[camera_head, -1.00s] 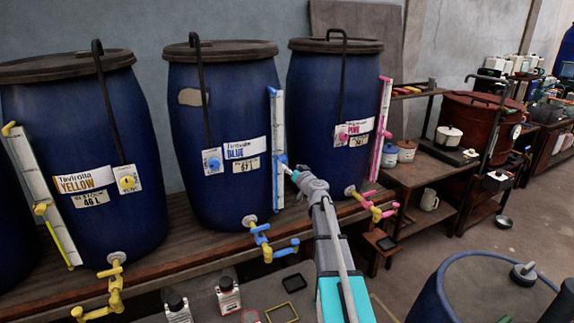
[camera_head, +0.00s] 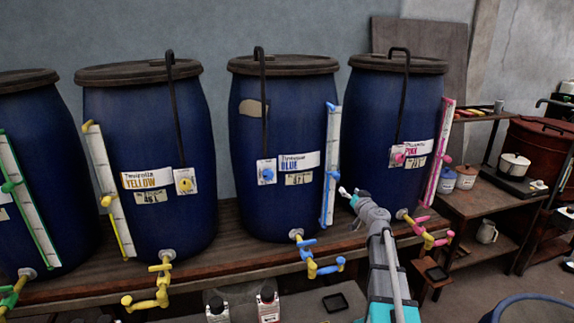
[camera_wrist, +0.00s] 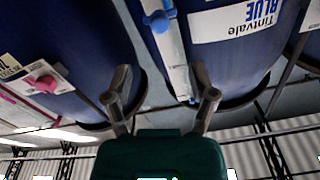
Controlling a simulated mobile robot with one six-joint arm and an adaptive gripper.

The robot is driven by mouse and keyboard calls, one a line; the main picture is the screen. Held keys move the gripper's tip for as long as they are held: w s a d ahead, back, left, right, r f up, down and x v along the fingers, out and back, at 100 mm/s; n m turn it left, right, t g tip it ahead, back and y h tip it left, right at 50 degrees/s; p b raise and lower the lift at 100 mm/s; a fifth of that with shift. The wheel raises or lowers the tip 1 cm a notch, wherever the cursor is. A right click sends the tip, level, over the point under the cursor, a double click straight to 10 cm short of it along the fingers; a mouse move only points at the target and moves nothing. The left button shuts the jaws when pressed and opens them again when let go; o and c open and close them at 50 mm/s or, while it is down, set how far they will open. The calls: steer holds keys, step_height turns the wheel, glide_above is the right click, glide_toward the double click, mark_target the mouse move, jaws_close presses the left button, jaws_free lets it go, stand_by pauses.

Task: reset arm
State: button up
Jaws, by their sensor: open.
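My gripper (camera_head: 350,193) is open and empty in the head view, at the end of my raised arm. It appears in front of the gap between the blue-label vat (camera_head: 290,110) and the pink-label vat (camera_head: 372,120). In the wrist view, the two fingers of my gripper (camera_wrist: 162,95) are spread apart with nothing between them. The wrist picture is upside down. It shows the blue-label vat (camera_wrist: 235,65) and its white gauge strip with a blue clip (camera_wrist: 158,22) beyond the fingers. I cannot tell how far the fingers are from the strip.
The yellow-label vat (camera_head: 150,110) and a green-gauge vat (camera_head: 35,170) stand left on the wooden bench (camera_head: 225,240). Coloured taps, such as the yellow tap (camera_head: 150,295), jut from the front. A side shelf (camera_head: 480,205) and a brown-red tank (camera_head: 535,150) stand right. Small bottles (camera_head: 268,303) sit below.

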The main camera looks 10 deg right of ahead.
steer(key=s+a+f+n+g+y+p, duration=0.1)
steer(key=s+a+f+n+g+y, duration=0.3)
steer(key=a, duration=0.7)
steer(key=s+a+f+n+g+y+p, duration=0.15)
steer(key=s+a+f+g, duration=0.3)
steer(key=a, duration=0.75)
steer(key=s+a+f+m+g+h, duration=0.1)
steer(key=s+f+g+h, duration=0.1)
steer(key=s, duration=0.5)
steer(key=s+a+f+m+g+h+p, duration=0.1)
steer(key=s+g+h, duration=0.1)
steer(key=s+g, duration=0.2)
steer(key=s+a+f+m+g+h, duration=0.1)
steer(key=s+f+g+h, duration=0.1)
steer(key=s, duration=0.8)
steer(key=shift+a+f+g+p, duration=0.35)
steer(key=shift+g+p, duration=0.05)
steer(key=shift+g, duration=0.35)
